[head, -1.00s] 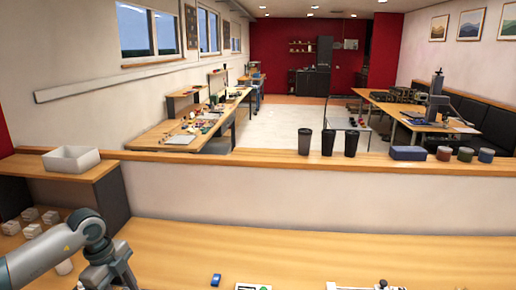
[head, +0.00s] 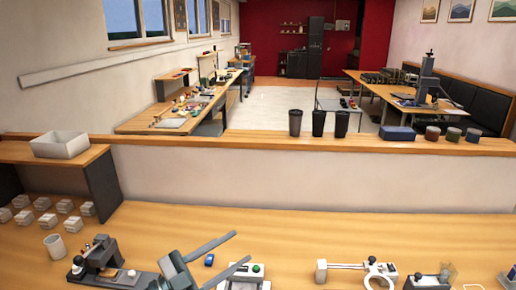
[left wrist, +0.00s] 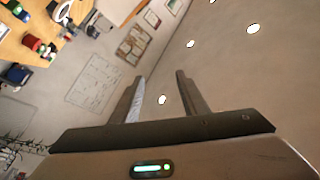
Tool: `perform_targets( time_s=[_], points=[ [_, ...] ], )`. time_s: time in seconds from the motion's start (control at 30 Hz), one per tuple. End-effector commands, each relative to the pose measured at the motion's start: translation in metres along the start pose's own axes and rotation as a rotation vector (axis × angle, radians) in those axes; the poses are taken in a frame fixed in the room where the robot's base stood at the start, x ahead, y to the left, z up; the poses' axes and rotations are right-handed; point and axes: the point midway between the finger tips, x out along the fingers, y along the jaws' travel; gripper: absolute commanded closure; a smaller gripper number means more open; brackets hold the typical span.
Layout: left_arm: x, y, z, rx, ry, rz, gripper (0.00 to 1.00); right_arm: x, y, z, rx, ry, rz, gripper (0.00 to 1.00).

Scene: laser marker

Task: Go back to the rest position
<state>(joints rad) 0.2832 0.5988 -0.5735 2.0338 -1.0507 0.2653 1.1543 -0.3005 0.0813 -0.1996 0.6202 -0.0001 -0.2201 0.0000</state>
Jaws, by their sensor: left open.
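My left gripper (head: 243,247) is at the bottom middle of the head view, above the front wooden table. Its two long grey fingers are spread wide and point up and right, with nothing between them. In the left wrist view the same fingers (left wrist: 158,82) stand apart and empty, with the ceiling and wall behind them. My right gripper is not in view.
Below the left gripper is the table (head: 300,225). A grey device (head: 100,255), a white cup (head: 55,246) and several pale blocks (head: 45,220) stand left. A small blue item (head: 209,260) lies near the fingers. A white fixture (head: 350,268) stands right.

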Motion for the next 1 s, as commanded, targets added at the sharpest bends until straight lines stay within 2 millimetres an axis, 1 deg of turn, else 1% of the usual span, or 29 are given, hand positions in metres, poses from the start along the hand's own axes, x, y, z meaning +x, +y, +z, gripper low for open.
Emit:
perform_targets(
  time_s=[0.03, 0.1, 0.17, 0.23, 0.27, 0.3, 0.37, 0.4, 0.47, 0.5, 0.57, 0.6, 0.67, 0.7, 0.77, 0.8, 0.9, 1.0],
  points=[
    [-0.004, -0.007, 0.0, -0.033, -0.013, -0.099, 0.59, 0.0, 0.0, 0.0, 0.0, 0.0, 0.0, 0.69],
    [-0.015, -0.021, 0.004, -0.07, -0.052, -0.233, 0.59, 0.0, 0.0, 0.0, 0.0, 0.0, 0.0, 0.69],
    [-0.027, -0.03, 0.013, -0.104, -0.103, -0.341, 0.59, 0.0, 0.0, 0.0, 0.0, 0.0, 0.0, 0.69],
    [-0.046, -0.037, 0.026, -0.147, -0.18, -0.456, 0.59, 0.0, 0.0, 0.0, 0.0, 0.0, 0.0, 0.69],
    [-0.055, -0.038, 0.033, -0.167, -0.219, -0.501, 0.59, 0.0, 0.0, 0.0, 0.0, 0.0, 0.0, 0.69],
    [-0.069, -0.038, 0.043, -0.194, -0.275, -0.557, 0.59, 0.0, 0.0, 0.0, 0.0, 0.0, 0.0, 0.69],
    [-0.091, -0.035, 0.059, -0.238, -0.369, -0.631, 0.59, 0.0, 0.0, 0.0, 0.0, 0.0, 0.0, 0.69],
    [-0.107, -0.03, 0.07, -0.268, -0.437, -0.674, 0.59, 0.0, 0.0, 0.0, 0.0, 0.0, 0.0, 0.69],
    [-0.131, -0.018, 0.086, -0.316, -0.545, -0.725, 0.59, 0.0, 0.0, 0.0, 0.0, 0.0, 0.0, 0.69],
    [-0.149, -0.007, 0.097, -0.348, -0.622, -0.751, 0.59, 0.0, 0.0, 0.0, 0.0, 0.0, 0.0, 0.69],
    [-0.175, 0.012, 0.11, -0.401, -0.743, -0.777, 0.59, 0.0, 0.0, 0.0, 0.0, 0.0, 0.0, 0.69],
    [-0.193, 0.028, 0.118, -0.438, -0.824, -0.787, 0.59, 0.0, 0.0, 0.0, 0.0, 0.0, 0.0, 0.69],
    [-0.219, 0.054, 0.127, -0.494, -0.945, -0.786, 0.59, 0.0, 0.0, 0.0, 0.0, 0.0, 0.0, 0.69],
    [-0.236, 0.072, 0.131, -0.53, -1.024, -0.777, 0.59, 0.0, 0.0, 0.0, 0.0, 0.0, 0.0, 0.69],
    [-0.26, 0.102, 0.133, -0.586, -1.137, -0.751, 0.59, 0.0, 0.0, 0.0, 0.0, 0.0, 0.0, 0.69],
    [-0.274, 0.121, 0.133, -0.62, -1.207, -0.728, 0.59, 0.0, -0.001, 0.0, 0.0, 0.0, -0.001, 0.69],
    [-0.302, 0.162, 0.128, -0.693, -1.344, -0.664, 0.59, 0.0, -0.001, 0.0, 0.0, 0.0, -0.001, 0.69],
    [-0.321, 0.193, 0.12, -0.748, -1.442, -0.601, 0.59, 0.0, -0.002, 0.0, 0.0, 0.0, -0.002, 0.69]
  ],
)
